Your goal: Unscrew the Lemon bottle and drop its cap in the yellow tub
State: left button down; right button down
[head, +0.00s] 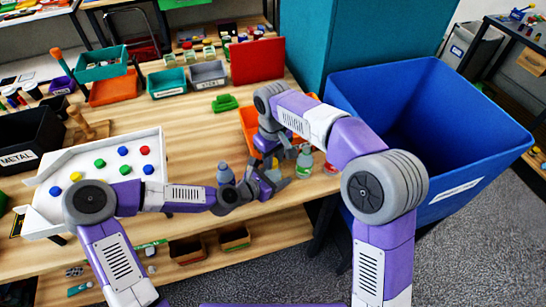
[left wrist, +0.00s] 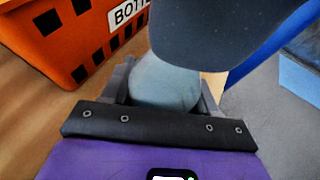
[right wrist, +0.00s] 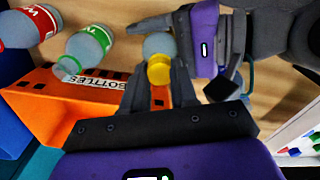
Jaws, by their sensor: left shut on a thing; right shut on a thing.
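The Lemon bottle shows as a pale grey-blue body (left wrist: 165,85) between my left gripper's fingers in the left wrist view. Its yellow cap (right wrist: 159,70) is between my right gripper's fingers (right wrist: 159,88) in the right wrist view, in line with the bottle body. I cannot tell whether cap and bottle are still joined. In the head view my left gripper (head: 275,183) comes from the left and my right gripper (head: 268,150) from above, close together at the table's front edge. The bottle is mostly hidden there. I cannot make out a yellow tub.
The orange BOTTLES crate (right wrist: 60,95) is beside the grippers. A white tray (head: 125,165) holds several coloured caps. A large blue bin (head: 440,150) stands right.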

jog(key=n, duration=1.8)
jog(key=shift+r, duration=0.25)
jog(key=shift+r, duration=0.9)
